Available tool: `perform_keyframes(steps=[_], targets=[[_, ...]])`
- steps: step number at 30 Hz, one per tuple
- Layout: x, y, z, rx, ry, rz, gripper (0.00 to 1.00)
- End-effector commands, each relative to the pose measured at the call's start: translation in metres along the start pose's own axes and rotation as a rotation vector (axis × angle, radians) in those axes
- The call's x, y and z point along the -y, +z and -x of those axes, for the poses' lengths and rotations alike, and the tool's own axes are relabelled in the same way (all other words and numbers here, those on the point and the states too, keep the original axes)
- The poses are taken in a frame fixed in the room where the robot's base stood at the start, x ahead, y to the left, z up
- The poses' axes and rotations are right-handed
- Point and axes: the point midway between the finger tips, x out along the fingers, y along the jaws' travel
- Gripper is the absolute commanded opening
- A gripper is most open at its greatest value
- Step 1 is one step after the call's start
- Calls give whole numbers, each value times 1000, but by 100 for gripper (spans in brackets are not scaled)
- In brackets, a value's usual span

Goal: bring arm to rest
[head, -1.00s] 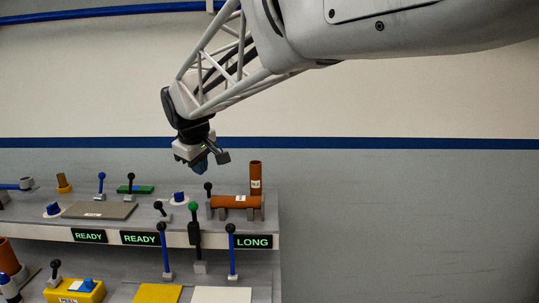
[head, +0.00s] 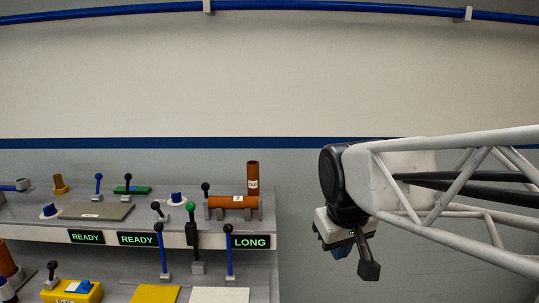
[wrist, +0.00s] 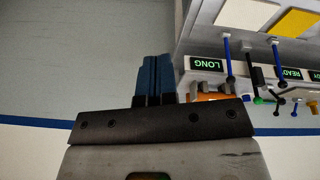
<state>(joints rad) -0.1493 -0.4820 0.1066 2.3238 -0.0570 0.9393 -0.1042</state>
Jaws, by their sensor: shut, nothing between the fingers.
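My gripper (head: 340,250) hangs in open air to the right of the bench, apart from everything on it. In the wrist view its blue fingers (wrist: 153,80) are together, with nothing visible between them. My arm reaches in from the right edge of the head view.
A two-level grey bench (head: 120,232) stands at the left with levers, buttons and lit signs. An orange pipe (head: 233,202) and an upright orange tube (head: 252,175) are at its right end. A blue pipe (head: 330,7) runs along the wall top. The space right of the bench is clear.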

Motion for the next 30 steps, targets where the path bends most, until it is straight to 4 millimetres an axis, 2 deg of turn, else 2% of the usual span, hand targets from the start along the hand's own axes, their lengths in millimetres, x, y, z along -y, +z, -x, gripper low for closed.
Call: perform_keyframes(steps=[1, 6, 12, 18, 30], targets=[[-6, 20, -3, 2, 1, -42, 0], [-16, 75, -15, 15, 0, -168, 0], [-20, 118, -26, 23, -1, -269, 0], [-20, 132, -31, 27, -1, -302, 0], [-20, 132, -31, 27, -1, -301, 0]])
